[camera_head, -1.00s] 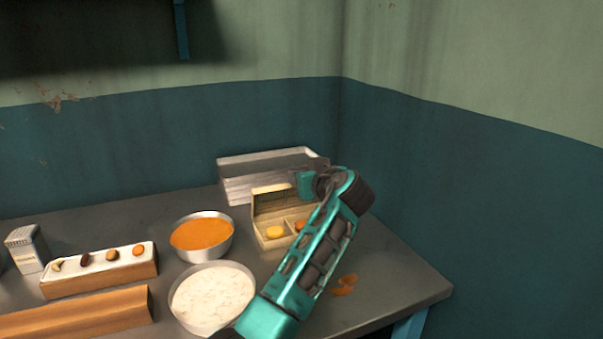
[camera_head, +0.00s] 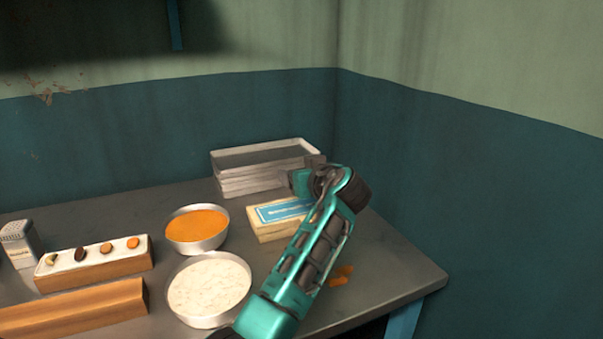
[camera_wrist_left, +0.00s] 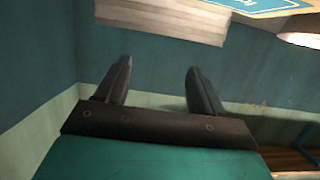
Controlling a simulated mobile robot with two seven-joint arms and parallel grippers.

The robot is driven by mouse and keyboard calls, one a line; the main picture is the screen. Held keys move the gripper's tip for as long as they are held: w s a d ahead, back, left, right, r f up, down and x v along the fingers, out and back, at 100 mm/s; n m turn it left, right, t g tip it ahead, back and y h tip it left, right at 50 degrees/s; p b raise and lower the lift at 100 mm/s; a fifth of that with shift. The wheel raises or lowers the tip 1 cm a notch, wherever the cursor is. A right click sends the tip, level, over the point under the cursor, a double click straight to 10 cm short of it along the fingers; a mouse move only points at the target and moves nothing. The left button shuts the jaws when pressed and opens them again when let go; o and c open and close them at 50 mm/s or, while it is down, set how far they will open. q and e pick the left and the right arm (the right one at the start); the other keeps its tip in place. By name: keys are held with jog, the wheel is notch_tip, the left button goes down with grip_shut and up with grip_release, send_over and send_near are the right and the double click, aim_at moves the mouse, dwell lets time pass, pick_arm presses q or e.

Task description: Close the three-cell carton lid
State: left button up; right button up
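The three-cell carton (camera_head: 266,234) stands on the table, right of the orange bowl. Its lid (camera_head: 275,211), with a blue label and white lettering, lies down over the cells and hides them. I cannot tell whether its front edge is fully seated. My forearm covers the carton's right end. In the left wrist view the labelled lid (camera_wrist_left: 262,6) shows at the top right edge. My left gripper (camera_wrist_left: 158,68) is open and empty, its fingers apart. In the head view the left gripper (camera_head: 306,176) is above the carton's back right part. My right gripper is not in view.
Stacked pale trays (camera_head: 250,183) stand behind the carton. An orange-filled bowl (camera_head: 197,230) and a white-filled bowl (camera_head: 210,290) stand to the left. A sample block (camera_head: 95,273), a wooden bar (camera_head: 75,312) and a grater (camera_head: 20,246) are farther left. Orange scraps (camera_head: 341,275) lie at right.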

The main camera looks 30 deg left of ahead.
pick_arm(q)
jog(key=v, duration=1.3)
jog(key=shift+a, duration=0.1)
